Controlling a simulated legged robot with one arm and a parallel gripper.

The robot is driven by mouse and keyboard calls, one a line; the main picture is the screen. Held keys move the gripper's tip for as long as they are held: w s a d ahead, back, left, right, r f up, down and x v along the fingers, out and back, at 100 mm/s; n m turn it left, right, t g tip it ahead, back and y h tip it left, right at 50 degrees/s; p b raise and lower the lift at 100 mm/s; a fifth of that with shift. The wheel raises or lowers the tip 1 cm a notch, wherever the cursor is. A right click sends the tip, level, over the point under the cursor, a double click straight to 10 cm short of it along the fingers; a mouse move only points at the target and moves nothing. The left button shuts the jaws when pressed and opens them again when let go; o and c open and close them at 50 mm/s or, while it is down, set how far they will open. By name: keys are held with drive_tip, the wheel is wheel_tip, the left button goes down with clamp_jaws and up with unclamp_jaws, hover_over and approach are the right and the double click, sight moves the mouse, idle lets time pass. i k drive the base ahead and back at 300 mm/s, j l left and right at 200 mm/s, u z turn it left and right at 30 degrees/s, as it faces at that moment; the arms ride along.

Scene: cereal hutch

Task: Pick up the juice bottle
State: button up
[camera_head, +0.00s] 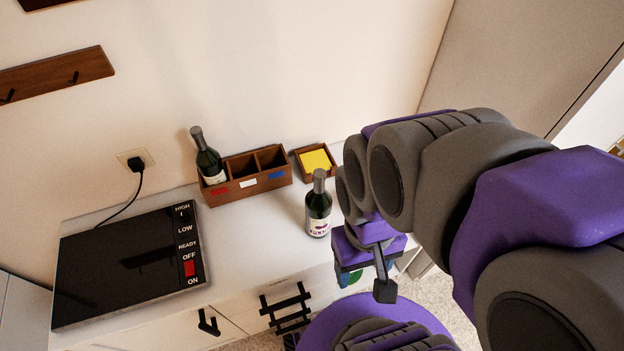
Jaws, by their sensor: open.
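A dark green bottle with a grey cap and a white label with purple print (318,212) stands upright on the white counter, right of centre. This looks like the juice bottle. A similar dark bottle (208,160) stands in the left compartment of a wooden box (248,188). My gripper (378,280) is open, to the right of and nearer than the juice bottle, close to the counter's front edge. It is apart from the bottle in the picture. One dark finger shows clearly; the other is not clear.
A black cooktop (125,265) with a red switch covers the counter's left, its cord running to a wall socket (135,159). A small wooden tray with yellow notes (316,160) sits behind the juice bottle. Counter (255,250) between is clear.

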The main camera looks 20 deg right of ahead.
sight(318, 201)
drive_tip(key=k+l+z, duration=0.25)
drive_tip(key=k+z, duration=0.2)
drive_tip(key=k+l+z, duration=0.45)
drive_tip(key=i+j, duration=0.05)
drive_tip(key=j, duration=0.05)
